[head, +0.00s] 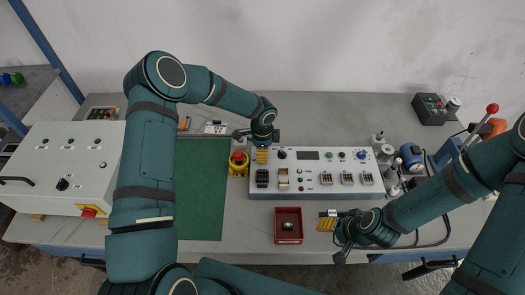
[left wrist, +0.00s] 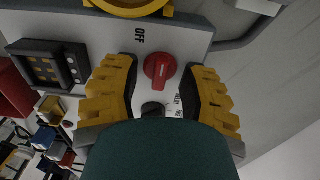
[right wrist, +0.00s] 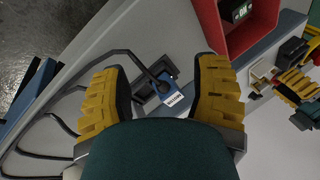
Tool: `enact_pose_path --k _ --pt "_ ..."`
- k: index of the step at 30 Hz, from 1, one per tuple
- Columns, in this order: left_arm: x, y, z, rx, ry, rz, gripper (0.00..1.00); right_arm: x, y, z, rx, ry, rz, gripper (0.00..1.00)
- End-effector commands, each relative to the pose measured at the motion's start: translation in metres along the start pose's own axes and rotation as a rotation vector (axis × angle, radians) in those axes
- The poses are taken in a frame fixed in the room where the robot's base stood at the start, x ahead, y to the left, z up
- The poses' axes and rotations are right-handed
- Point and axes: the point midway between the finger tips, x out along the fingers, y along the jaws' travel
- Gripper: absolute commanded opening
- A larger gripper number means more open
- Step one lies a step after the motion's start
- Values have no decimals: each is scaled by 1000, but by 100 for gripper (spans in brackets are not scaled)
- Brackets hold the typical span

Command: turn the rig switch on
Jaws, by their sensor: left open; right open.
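In the head view my left gripper (head: 262,156) is over the upper left corner of the control box (head: 330,191), and the red knob is hidden there. My right gripper (head: 328,221) is open and empty near the bench's front edge; it also shows in the right wrist view (right wrist: 160,92).
A yellow-based emergency stop (head: 238,164) stands just left of the control box. A red tray (head: 288,238) is left of my right gripper. A cable with a blue connector (right wrist: 172,92) lies below that gripper.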

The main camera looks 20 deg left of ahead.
Motion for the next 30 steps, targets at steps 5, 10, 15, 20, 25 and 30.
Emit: enact_pose_path --k 5,10,15,20,25,30 --pt "0 0 0 0 0 0 35 0 0 0 0 0 0 61" --pt "0 0 0 0 0 0 0 0 0 0 0 0 0 61" --pt "0 0 0 0 0 1 0 0 0 0 0 0 0 61" --pt "0 0 0 8 0 1 0 1 0 0 0 0 0 61" --pt "1 0 0 54 0 1 0 4 1 0 0 0 0 61" --pt "2 0 0 153 -1 1 0 9 3 1 0 0 1 61"
